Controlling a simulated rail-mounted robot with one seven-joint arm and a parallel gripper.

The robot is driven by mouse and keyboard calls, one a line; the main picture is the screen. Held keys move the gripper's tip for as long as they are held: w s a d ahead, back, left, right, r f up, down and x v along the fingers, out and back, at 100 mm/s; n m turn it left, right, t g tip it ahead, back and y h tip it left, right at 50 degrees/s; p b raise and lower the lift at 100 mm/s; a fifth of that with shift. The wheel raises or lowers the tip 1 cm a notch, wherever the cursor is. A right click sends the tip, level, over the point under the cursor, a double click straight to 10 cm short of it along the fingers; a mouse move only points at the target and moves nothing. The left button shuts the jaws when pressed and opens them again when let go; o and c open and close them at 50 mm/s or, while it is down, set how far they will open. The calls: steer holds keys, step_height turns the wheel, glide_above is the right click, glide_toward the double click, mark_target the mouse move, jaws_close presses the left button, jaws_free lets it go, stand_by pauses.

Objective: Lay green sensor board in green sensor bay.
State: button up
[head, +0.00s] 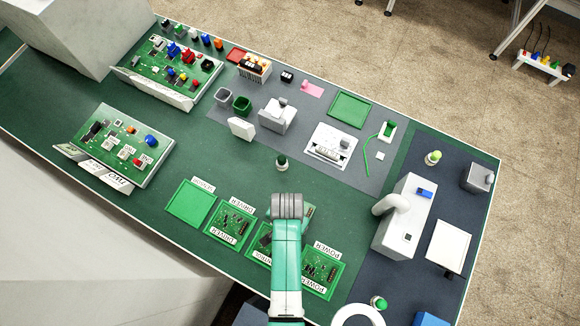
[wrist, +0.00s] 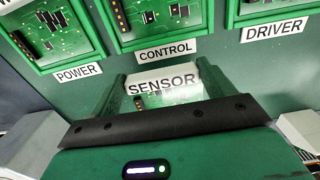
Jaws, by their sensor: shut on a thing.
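The green sensor board, with its white SENSOR label, is in my gripper (wrist: 164,88). In the wrist view, its label and a strip of the board (wrist: 168,99) show between the two fingers; the rest is hidden. In the head view, my gripper (head: 287,207) is over the table beside the control board, and a green corner of the held board (head: 309,211) shows at its right. The green sensor bay (head: 190,204) is an empty square frame at the left end of the row of bays, well left of my gripper.
The driver board (head: 231,222), control board (head: 262,242) and power board (head: 321,272) lie in the neighbouring framed bays. A small dark-green and white knob-like item (head: 282,162) stands above my gripper in the picture. A populated board unit (head: 125,142) stands left of the sensor bay.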

steer(key=s, duration=0.4)
steer(key=s+a, duration=0.1)
steer(key=s, duration=0.3)
steer(key=s+a+r, duration=0.1)
steer(key=s, duration=0.3)
steer(key=shift+s+a+r, duration=0.1)
steer(key=shift+a, duration=0.05)
